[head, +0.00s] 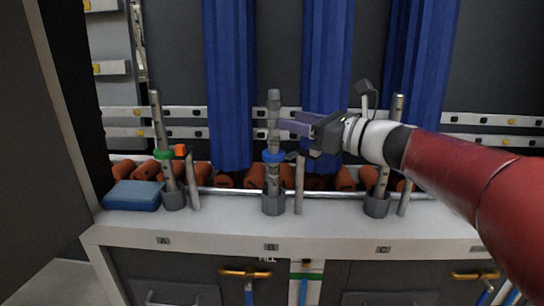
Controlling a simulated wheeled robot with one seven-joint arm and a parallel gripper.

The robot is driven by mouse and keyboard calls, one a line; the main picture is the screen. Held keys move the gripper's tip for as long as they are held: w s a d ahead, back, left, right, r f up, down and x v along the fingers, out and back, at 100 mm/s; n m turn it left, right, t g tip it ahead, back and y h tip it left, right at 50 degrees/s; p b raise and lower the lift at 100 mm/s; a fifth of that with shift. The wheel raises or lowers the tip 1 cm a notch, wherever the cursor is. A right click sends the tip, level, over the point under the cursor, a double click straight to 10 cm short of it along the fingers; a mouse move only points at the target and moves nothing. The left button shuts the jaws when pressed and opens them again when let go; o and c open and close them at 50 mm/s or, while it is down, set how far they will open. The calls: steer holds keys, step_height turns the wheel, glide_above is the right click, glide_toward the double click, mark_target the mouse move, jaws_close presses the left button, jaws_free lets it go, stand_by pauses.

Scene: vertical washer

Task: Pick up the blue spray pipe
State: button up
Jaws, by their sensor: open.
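The blue spray pipe (273,180) is a grey metal pipe with a blue ring. It stands upright in a grey cup-shaped holder (273,203) above the letter B, in the middle of the counter. My gripper (285,128) comes in from the right at the height of the pipe's middle, above the blue ring. It is open, with its purple-grey fingertips right at the pipe's right side. I cannot tell whether they reach around the pipe or touch it.
A green-ringed pipe (164,154) leans slightly in holder A at left; another pipe (397,110) stands in holder C at right, partly hidden by my arm. Thin posts stand beside each holder. A blue block (133,195) lies at left. Orange rollers and blue hanging strips (230,80) are behind.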

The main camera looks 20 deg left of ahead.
mark_target(278, 117)
steer(key=x, duration=0.6)
steer(key=shift+w+a+f, duration=0.2)
steer(key=shift+w+a, duration=0.05)
steer(key=shift+a, duration=0.05)
jaws_close()
